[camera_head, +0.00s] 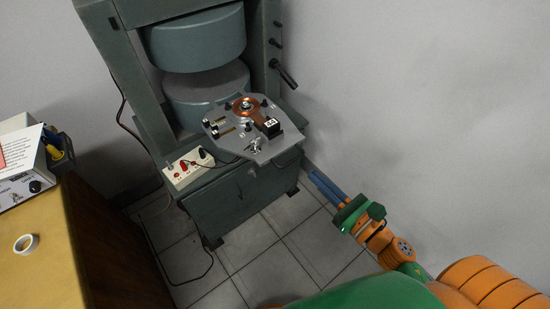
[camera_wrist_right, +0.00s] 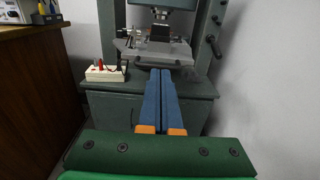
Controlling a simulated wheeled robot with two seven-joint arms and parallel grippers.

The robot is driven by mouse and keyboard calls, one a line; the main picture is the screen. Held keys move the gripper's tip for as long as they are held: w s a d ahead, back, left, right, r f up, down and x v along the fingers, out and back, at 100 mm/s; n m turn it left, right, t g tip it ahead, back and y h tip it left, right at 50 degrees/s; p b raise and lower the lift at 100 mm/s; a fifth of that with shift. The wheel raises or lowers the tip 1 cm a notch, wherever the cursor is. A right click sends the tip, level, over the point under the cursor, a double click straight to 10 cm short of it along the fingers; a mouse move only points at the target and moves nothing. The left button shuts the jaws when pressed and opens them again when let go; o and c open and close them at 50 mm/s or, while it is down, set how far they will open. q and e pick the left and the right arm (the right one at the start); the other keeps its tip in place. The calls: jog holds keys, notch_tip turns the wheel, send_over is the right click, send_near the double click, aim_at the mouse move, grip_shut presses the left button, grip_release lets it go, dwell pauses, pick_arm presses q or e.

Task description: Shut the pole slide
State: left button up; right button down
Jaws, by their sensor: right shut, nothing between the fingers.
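The pole slide (camera_head: 229,118) is a grey plate carrying a copper coil (camera_head: 246,105), a dark block with a white label and small fittings. It sticks out in front of the magnet's two round grey-green poles (camera_head: 197,40), with a gap between them. In the right wrist view the fingers (camera_wrist_right: 160,74) point toward the magnet. My left gripper is out of view.
A white terminal box (camera_head: 188,168) with leads sits on the magnet's base, left of the slide. Levers (camera_head: 287,77) stick out from the frame's right side. A wooden desk (camera_head: 50,255) with a tape roll (camera_head: 26,243) and an instrument stands at left.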

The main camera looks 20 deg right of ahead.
aim_at(278, 139)
jog(key=p+x, duration=0.1)
jog(key=x, duration=1)
jog(key=shift+w, duration=0.45)
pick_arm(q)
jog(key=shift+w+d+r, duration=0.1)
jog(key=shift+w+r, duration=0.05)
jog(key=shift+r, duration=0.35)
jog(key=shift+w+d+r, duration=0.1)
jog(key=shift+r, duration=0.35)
pick_arm(e)
jog(key=shift+w+a, duration=0.15)
jog(key=shift+w, duration=0.25)
